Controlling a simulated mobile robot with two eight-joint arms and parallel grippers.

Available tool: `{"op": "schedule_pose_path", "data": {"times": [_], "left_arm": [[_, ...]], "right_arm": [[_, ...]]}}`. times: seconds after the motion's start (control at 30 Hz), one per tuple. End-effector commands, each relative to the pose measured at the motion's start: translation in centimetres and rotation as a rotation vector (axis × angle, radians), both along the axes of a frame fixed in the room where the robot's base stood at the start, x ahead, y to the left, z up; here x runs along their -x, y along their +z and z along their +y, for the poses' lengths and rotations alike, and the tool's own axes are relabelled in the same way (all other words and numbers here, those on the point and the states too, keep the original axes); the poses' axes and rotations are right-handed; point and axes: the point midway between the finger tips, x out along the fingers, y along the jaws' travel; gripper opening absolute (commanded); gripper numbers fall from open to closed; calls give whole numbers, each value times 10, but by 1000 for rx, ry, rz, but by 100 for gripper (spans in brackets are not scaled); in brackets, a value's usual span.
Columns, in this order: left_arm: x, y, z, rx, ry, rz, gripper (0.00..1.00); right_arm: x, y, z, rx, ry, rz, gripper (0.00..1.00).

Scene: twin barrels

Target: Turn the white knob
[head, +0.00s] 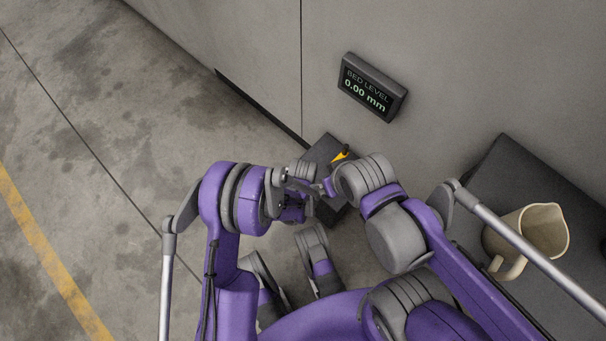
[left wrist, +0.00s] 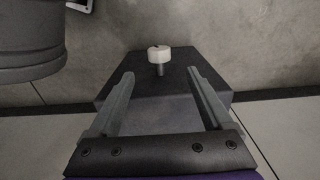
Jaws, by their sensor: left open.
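The white knob (left wrist: 159,54) stands on a short grey shaft on a dark block (left wrist: 150,88) in the left wrist view. My left gripper (left wrist: 160,76) is open and empty, its two fingers spread either side of the knob's line in that view, with the knob beyond the tips. In the head view the block (head: 322,150) is partly covered by my arms, and the knob is hidden there. My left gripper (head: 312,191) is small and crowded near the block. My right arm's end is close beside it; its fingers cannot be made out.
A display (head: 373,87) on the grey wall reads "BED LEVEL 0.00 mm". A yellow piece (head: 340,157) shows on the block. A beige jug (head: 530,235) stands on a dark surface (head: 500,180) at the right. Open concrete floor lies at the left.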

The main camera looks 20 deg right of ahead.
Motion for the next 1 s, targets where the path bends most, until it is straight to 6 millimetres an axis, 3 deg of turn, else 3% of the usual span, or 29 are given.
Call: {"op": "schedule_pose_path", "data": {"times": [0.17, 0.6, 1.0], "left_arm": [[1, -21, -1, -1, -6, 2, 83], [1, -96, -1, -1, -4, 1, 83], [1, -110, -1, -1, -4, 1, 83]], "right_arm": [[-1, -5, 0, 0, 0, 1, 84], [-4, -21, 0, 0, 0, 0, 84], [-4, -22, 0, 0, 0, 0, 84]]}}
